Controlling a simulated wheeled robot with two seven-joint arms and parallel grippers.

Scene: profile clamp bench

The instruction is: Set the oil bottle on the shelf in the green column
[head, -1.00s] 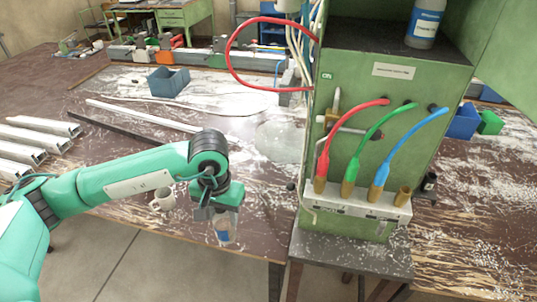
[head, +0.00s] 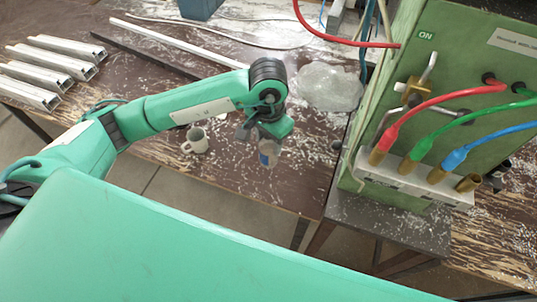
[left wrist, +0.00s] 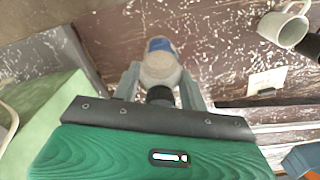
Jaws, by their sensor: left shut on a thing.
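My left gripper (head: 265,138) is shut on the oil bottle (head: 269,153), a pale bottle with a blue part. It hangs from the gripper above the bench's front edge, left of the green column (head: 415,60). In the left wrist view the bottle (left wrist: 160,68) sits between the two grey fingers of the left gripper (left wrist: 160,88). The column stands at the right in the head view, with red, green and blue cables on its front. Its shelf is mostly out of frame; only a dark strip (head: 515,8) shows at the top edge. My right gripper is not in view.
A white mug (head: 196,141) stands on the bench (head: 300,185) left of the gripper; it also shows in the left wrist view (left wrist: 284,26). Metal profiles (head: 52,68) lie at the far left.

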